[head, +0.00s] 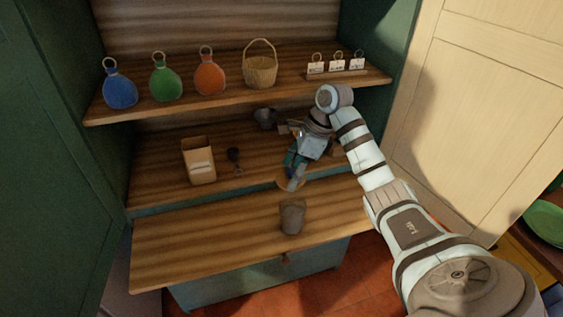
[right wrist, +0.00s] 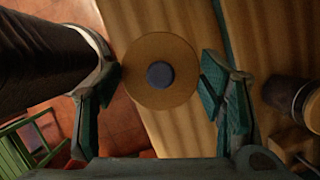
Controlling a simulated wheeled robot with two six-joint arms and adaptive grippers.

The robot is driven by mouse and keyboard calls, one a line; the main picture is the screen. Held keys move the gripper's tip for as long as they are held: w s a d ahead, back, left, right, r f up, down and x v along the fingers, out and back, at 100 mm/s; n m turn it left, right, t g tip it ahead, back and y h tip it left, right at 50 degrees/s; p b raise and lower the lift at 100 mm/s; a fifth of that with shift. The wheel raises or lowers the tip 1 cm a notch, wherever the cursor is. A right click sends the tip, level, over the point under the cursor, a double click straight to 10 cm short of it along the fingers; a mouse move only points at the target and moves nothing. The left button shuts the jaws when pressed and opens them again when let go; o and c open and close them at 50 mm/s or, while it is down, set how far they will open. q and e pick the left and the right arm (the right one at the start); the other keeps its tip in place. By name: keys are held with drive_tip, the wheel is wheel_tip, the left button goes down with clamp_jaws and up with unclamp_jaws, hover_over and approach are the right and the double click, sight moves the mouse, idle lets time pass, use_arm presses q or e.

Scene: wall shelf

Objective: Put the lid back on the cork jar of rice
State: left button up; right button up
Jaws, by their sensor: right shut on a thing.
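The jar (head: 292,217) is a small grey-brown pot standing upright on the front wooden board. The lid is a round, tan cork disc (right wrist: 143,50) with a dark knob. It also shows in the head view as a tan edge (head: 283,185), behind and above the jar. My right gripper (head: 294,181) is shut on the lid and holds it apart from the jar. In the right wrist view its fingers (right wrist: 161,78) stand on either side of the lid. The jar's contents cannot be made out. My left gripper is not in view.
On the middle shelf stand a tan carton (head: 199,163), a dark scoop-like thing (head: 234,157) and a grey metal cup (head: 265,117). Coloured flasks (head: 164,82) and a basket (head: 261,70) stand on the upper shelf. The board's left part (head: 190,235) is clear.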

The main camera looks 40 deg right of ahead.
sight(300, 186)
drive_tip(key=s, duration=0.1)
drive_tip(key=s+n, duration=0.2)
drive_tip(key=s, duration=0.1)
drive_tip(key=shift+d+f+y+b, duration=0.2)
drive_tip(key=shift+d+y+b, duration=0.1)
drive_tip(key=shift+y, duration=0.1)
drive_tip(key=f, duration=0.1)
drive_tip(key=w+b, duration=0.1)
drive_tip(key=f, duration=0.1)
drive_tip(key=shift+w+a+f+b, duration=0.25)
drive_tip(key=shift+w+f+b, duration=0.1)
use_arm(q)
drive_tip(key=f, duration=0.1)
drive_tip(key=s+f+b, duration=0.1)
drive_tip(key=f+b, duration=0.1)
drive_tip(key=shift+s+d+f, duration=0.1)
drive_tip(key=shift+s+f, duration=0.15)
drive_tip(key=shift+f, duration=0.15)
use_arm(e)
drive_tip(key=f, duration=0.3)
drive_tip(key=shift+w+f, duration=0.35)
drive_tip(key=shift+w, duration=0.05)
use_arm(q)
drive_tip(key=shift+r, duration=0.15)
use_arm(e)
drive_tip(key=shift+s+d+r, duration=0.1)
drive_tip(key=shift+s, duration=0.15)
drive_tip(key=shift+w, duration=0.15)
